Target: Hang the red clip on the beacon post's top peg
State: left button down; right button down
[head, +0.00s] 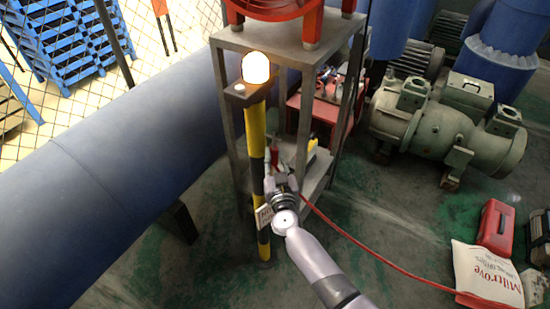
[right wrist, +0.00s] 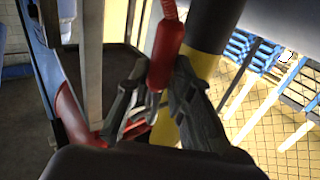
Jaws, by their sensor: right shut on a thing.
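The beacon post (head: 257,145) is a yellow and black striped pole standing upright, with a glowing lamp (head: 256,68) on a brown bracket (head: 243,97) at its top. A small pale disc shows on the bracket; I cannot make out which part is the top peg. My right gripper (head: 277,172) is beside the post, partway up it. The red clip (right wrist: 165,52) is between its fingers in the right wrist view, with the yellow and black post (right wrist: 190,62) close behind. The clip also shows small in the head view (head: 275,157). My left gripper is not in view.
A grey metal stand (head: 285,45) with a red fan-like unit on top is just behind the post. A large blue pipe (head: 120,170) lies left. A red hose (head: 370,250) runs across the floor to a white sack (head: 485,270). Pumps stand at the right.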

jog(key=c, duration=1.3)
grip_release()
jog(key=shift+c, duration=0.2)
jog(key=shift+s, duration=0.1)
jog(key=s+d, duration=0.2)
jog(key=s, duration=1)
jog(key=s+d+f+n+g, duration=0.1)
jog(key=s+d+f+g, duration=0.15)
jog(key=s+f, duration=0.6)
jog(key=s+d+f+n+g+y, duration=0.1)
jog(key=s+d+f+g, duration=0.15)
jog(key=f, duration=1.15)
jog(key=s+d+f+g, duration=0.2)
jog(key=s+f+g, duration=0.3)
jog(key=f, duration=0.7)
jog(key=s+d+f+g+h, duration=0.1)
jog(key=s+d+f, duration=0.3)
jog(key=s, duration=0.5)
jog(key=s+d+f+g+h, duration=0.1)
jog(key=s+d+f+g, duration=0.2)
jog(key=s, duration=0.7)
jog(key=s+d+f+m+g+h, duration=0.1)
jog(key=s+d+f+g, duration=0.1)
jog(key=s+d+f, duration=0.4)
jog(key=s+d, duration=0.1)
jog(key=s, duration=0.3)
jog(key=shift+f+g, duration=0.25)
jog(key=shift+g, duration=0.15)
